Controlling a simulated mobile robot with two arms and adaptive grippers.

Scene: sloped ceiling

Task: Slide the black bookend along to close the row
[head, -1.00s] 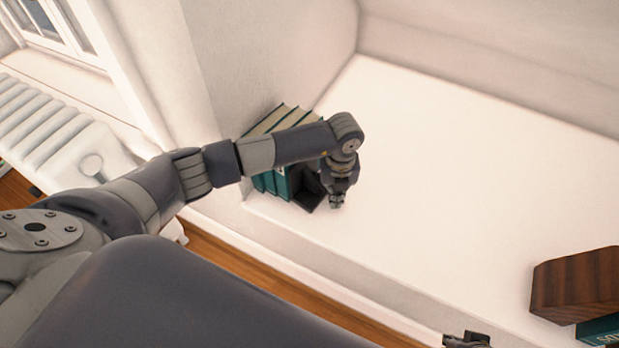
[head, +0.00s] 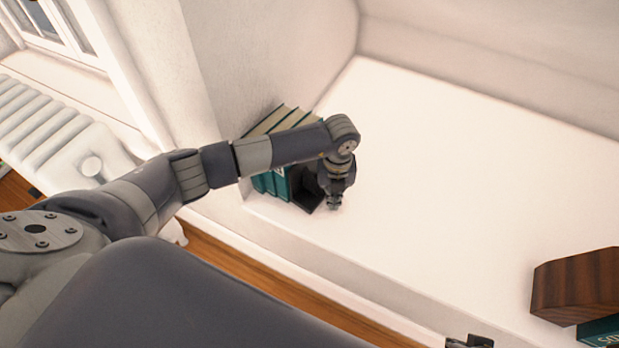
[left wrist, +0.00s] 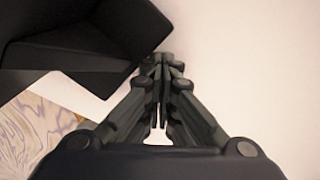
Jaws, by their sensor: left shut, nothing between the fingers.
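The black bookend (head: 304,188) stands at the right end of a row of teal books (head: 268,182) on the white surface, partly hidden behind my left arm and gripper. In the left wrist view the bookend (left wrist: 85,45) fills the upper left as a dark angled shape. My left gripper (head: 334,203) is shut and empty, on the bookend's right side; its closed fingers (left wrist: 160,72) lie close by the bookend's edge. I cannot tell whether they touch. Part of my right gripper (head: 468,341) shows at the bottom edge, too cut off to read.
The books stand by the wall at the left end of the white surface (head: 450,170), which is clear across its middle. A brown wooden block (head: 578,286) and another teal book (head: 600,330) are at the far right. A white radiator (head: 55,140) stands at left.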

